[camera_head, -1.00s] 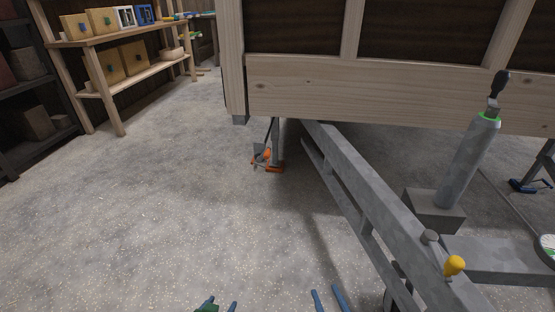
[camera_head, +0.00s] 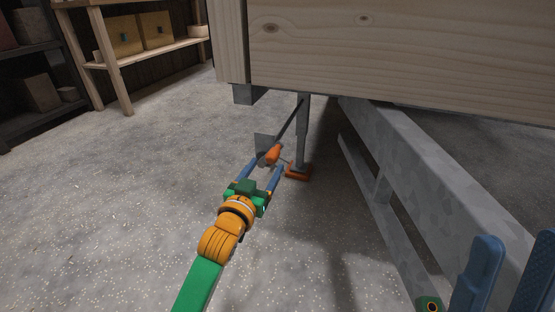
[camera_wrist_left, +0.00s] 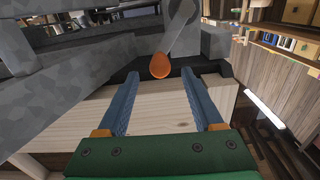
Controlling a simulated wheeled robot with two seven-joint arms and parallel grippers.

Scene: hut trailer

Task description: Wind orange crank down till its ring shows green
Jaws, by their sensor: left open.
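The orange crank handle (camera_head: 272,154) sits on a dark rod that slopes up to a grey leg (camera_head: 303,125) under the trailer. The leg stands on an orange foot (camera_head: 298,173). My left gripper (camera_head: 266,165) is open, one finger on each side of the handle's near end. In the left wrist view the orange knob (camera_wrist_left: 160,66) lies between and just past the fingertips (camera_wrist_left: 160,75), with no clear contact. My right gripper (camera_head: 517,240) is open and empty at the lower right. I cannot make out the crank's ring or its colour.
The trailer's wooden wall (camera_head: 390,55) hangs over the leg. A grey drawbar beam (camera_head: 400,165) runs to the right of it. A wooden shelf (camera_head: 140,58) stands at the back left. The floor (camera_head: 120,210) at left is clear.

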